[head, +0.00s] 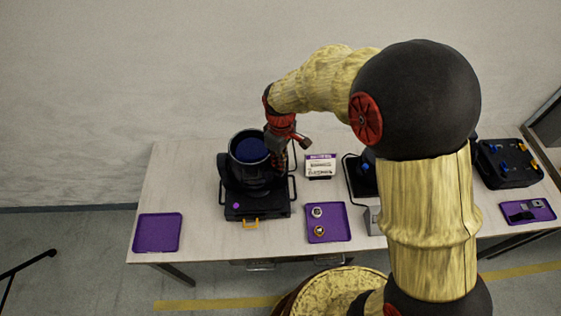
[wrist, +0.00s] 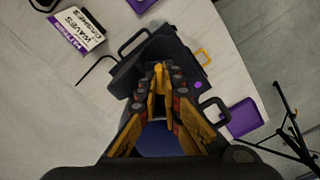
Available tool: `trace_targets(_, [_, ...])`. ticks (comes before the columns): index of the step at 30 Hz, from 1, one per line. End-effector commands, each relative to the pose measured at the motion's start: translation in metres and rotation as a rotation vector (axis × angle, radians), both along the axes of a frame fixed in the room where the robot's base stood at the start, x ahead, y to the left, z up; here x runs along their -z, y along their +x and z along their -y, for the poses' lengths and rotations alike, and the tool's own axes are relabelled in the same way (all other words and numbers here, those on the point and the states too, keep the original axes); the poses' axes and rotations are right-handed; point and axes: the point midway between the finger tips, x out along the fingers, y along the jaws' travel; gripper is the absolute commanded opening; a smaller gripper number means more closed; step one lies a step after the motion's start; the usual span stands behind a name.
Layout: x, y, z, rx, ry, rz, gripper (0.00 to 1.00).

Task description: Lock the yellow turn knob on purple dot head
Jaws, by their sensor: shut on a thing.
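The purple dot head is a black par can (head: 250,148) with a dark blue lens, on a black base case (head: 256,206). The purple dot (head: 236,205) is on the case; it also shows in the wrist view (wrist: 198,85). My gripper (head: 282,160) is at the right side of the head, pointing down. In the wrist view my gripper (wrist: 158,88) has its fingers on both sides of the yellow turn knob (wrist: 158,72) and is shut on it. The knob is upright between the fingertips, and partly hidden by them. In the head view my gripper hides the knob.
A yellow handle (head: 250,223) is on the case front. A purple tray (head: 158,232) lies at the left, and another (head: 328,235) holds two small round parts. A white-labelled box (head: 320,166) stands right of my gripper. A second black device (head: 365,175) is further right.

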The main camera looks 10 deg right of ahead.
Motion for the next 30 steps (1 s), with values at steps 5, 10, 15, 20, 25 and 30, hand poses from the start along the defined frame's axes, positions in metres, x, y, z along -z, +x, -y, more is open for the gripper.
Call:
trace_targets(5, [-0.0024,0.0023,-0.0006,-0.026,0.002,0.006,0.00])
trace_targets(10, [-0.0025,0.0023,-0.0007,-0.032,0.002,0.006,0.00])
trace_targets(15, [-0.0025,0.0025,-0.0007,-0.031,0.002,0.007,0.00])
trace_targets(20, [-0.0023,0.0023,-0.0006,-0.031,0.002,0.006,0.12])
trace_targets(25, [-0.0013,0.0013,-0.0004,-0.030,0.001,0.003,0.14])
trace_targets(30, [-0.0015,0.0010,-0.0003,-0.030,0.000,0.003,0.14])
